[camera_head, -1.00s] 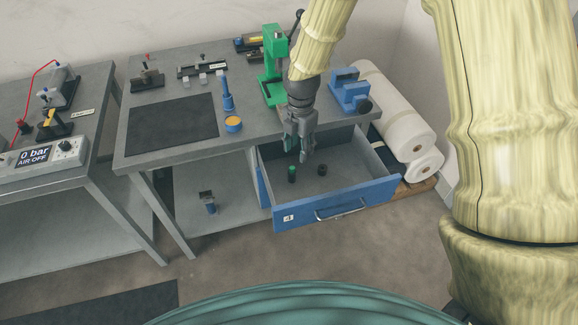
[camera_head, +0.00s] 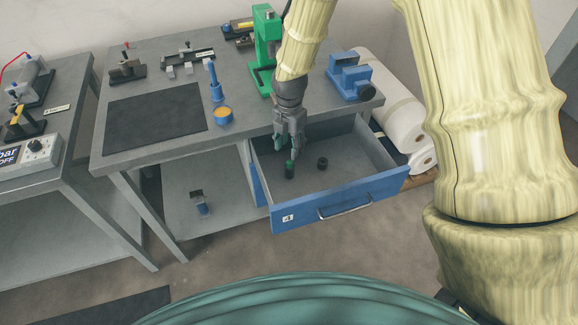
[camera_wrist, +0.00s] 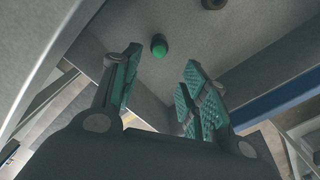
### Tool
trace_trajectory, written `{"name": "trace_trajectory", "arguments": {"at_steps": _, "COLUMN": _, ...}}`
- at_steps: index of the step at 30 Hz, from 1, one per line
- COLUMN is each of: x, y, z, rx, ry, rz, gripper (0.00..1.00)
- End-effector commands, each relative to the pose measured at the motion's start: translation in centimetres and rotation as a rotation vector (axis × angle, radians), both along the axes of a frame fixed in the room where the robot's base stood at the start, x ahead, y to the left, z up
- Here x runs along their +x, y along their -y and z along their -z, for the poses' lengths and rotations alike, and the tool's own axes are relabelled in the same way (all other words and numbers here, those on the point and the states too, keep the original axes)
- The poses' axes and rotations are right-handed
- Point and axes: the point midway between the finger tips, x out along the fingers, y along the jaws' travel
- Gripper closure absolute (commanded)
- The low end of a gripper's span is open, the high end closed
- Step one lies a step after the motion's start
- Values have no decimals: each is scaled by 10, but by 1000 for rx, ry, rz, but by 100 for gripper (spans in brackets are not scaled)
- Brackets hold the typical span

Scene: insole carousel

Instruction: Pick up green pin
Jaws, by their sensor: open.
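The green pin (camera_head: 290,169) stands upright in the open drawer (camera_head: 335,207), a dark cylinder with a green top. In the wrist view the pin's green top (camera_wrist: 159,46) shows just beyond my fingers, between their lines and nearer the left one. My gripper (camera_head: 289,152) is open and empty, pointing down into the drawer area just above and behind the pin. In the wrist view its green-padded fingers (camera_wrist: 160,88) stand apart, with nothing between them. I cannot tell the exact height gap to the pin.
A black cylinder (camera_head: 322,163) stands right of the pin in the drawer; it also shows in the wrist view (camera_wrist: 213,3). The blue drawer front and grey side walls surround them. A green press (camera_head: 264,50) and a blue vise (camera_head: 350,78) stand on the bench (camera_head: 160,145) behind.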

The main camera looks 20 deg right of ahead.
Motion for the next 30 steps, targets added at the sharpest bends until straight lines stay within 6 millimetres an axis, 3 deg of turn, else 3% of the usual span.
{"name": "trace_trajectory", "arguments": {"at_steps": 30, "x": 5, "y": 1, "z": 77, "rx": -1, "ry": 1, "rz": 1, "gripper": 56}}
